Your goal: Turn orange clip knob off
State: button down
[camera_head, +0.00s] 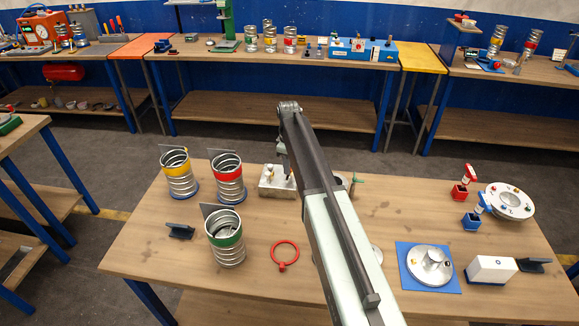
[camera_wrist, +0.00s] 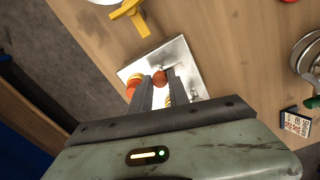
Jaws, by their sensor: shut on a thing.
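The orange clip knob (camera_wrist: 159,78) shows as a small round orange-brown top between my fingers in the wrist view. It sits over a silver metal block (camera_wrist: 184,58), whose top also shows in the head view (camera_head: 268,186). My gripper (camera_wrist: 160,86) points down at the block and is shut on the knob, with one finger on each side. The knob's lower part is hidden by the fingers. In the head view my arm hides part of the block, and the knob cannot be made out there.
A red and yellow round piece (camera_wrist: 133,86) is close beside my left finger. A yellow handle-like part (camera_wrist: 128,10) is beyond the block. Ribbed duct cans with yellow (camera_head: 179,174), red (camera_head: 228,178) and green (camera_head: 225,238) bands stand left. A red ring (camera_head: 285,254) lies in front.

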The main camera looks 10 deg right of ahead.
jog(key=c, duration=1.3)
grip_release()
jog(key=shift+s, duration=0.2)
jog(key=shift+o, duration=0.2)
jog(key=shift+w, duration=0.1)
jog(key=shift+r, duration=0.1)
notch_tip(320, 180, up, 8)
jog(key=p, duration=0.8)
jog(key=shift+f, duration=0.2)
